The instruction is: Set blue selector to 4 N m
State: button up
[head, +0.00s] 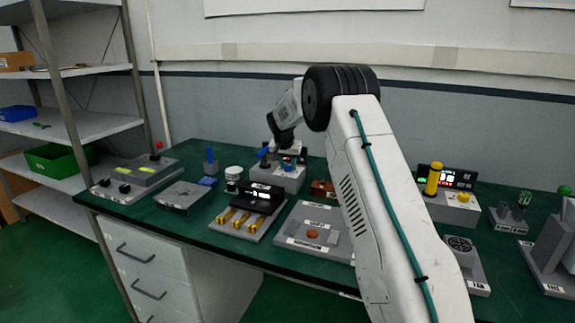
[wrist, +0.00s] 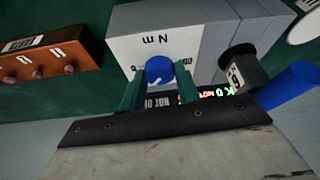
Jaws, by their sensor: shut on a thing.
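The blue selector (wrist: 159,68) is a round knob with a white pointer mark, on the face of a light grey box (wrist: 120,25). An "N m" label stands beside it, upside down in the wrist view; the scale numbers are too small or hidden to read. My gripper (wrist: 159,82) has its two green fingers on either side of the knob and is shut on it. In the head view my gripper (head: 285,146) reaches down to the grey box (head: 278,180) at the back of the bench. A partly hidden display (wrist: 217,92) shows lit characters that I cannot read clearly.
A blue handle (wrist: 290,86) on a dark holder stands close beside the knob. A brown block (wrist: 50,56) with several round studs lies on the other side. Several grey devices, such as a black-topped one (head: 262,196), stand in front on the green bench.

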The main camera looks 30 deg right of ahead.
jog(key=n+t+y, duration=0.1)
jog(key=n, duration=0.3)
jog(key=shift+s+d, duration=0.1)
jog(key=shift+d+n+t+y, duration=0.1)
jog(key=shift+n+t+y, duration=0.2)
jog(key=shift+n+y, duration=0.85)
jog(key=shift+n+h, duration=0.35)
jog(key=shift+n, duration=0.3)
jog(key=o, duration=1)
jog(key=v, duration=0.8)
jog(key=shift+f, duration=0.1)
